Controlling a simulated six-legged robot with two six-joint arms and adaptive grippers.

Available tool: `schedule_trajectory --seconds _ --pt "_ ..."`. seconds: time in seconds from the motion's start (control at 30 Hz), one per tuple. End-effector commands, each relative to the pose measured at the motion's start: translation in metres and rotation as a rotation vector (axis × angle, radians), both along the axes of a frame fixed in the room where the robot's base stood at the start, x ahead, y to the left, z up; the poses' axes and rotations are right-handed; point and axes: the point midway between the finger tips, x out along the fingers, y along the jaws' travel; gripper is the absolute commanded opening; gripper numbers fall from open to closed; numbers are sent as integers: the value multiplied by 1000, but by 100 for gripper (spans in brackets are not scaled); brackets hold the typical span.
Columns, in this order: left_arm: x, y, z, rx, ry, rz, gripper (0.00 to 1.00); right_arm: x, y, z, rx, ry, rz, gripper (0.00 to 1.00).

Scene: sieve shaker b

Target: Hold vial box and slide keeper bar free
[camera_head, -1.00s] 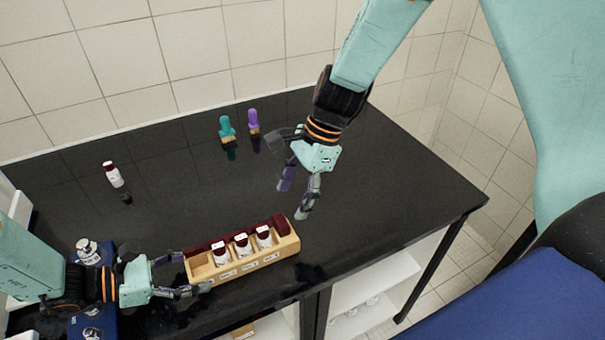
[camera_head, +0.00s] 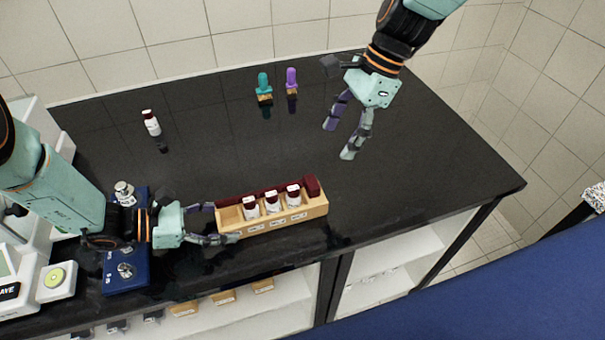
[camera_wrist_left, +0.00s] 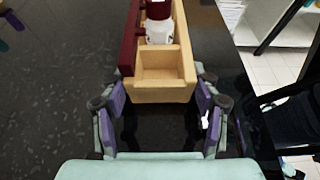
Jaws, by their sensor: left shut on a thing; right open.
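The vial box (camera_head: 284,225) is a light wooden rack on the black bench, holding white vials with dark red caps (camera_head: 272,204). Its nearest compartment is empty in the left wrist view (camera_wrist_left: 163,95). The dark red keeper bar (camera_head: 240,196) runs along the box's back edge, with a thicker block at its right end; it also shows along the left side in the left wrist view (camera_wrist_left: 128,48). My left gripper (camera_head: 217,222) is shut on the box's left end, one finger on each side. My right gripper (camera_head: 339,141) is open and empty, above the bench behind the box's right end.
A teal-handled item (camera_head: 264,87) and a purple-handled item (camera_head: 291,80) stand at the back. A blue tray (camera_head: 125,250) is beside my left arm. The bench right of the box is clear.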

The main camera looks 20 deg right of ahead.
Motion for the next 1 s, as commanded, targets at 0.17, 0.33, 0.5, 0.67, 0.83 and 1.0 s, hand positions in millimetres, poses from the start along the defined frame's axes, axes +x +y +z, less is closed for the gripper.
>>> schedule_trajectory --seconds 0.17,0.33,0.5,0.67,0.83,1.0 --pt "0 0 -1 1 1 -1 15 0 0 0 0 0 0 67" --pt "0 0 0 1 1 -1 15 0 0 0 0 0 0 67" --pt "0 0 0 1 0 0 74 0 0 0 0 0 0 67" --pt "0 0 0 0 0 0 87 0 0 0 0 0 0 67" --pt "0 0 0 0 0 0 88 0 0 0 0 0 0 67" --pt "0 1 0 0 0 1 88 0 0 0 0 0 0 67"
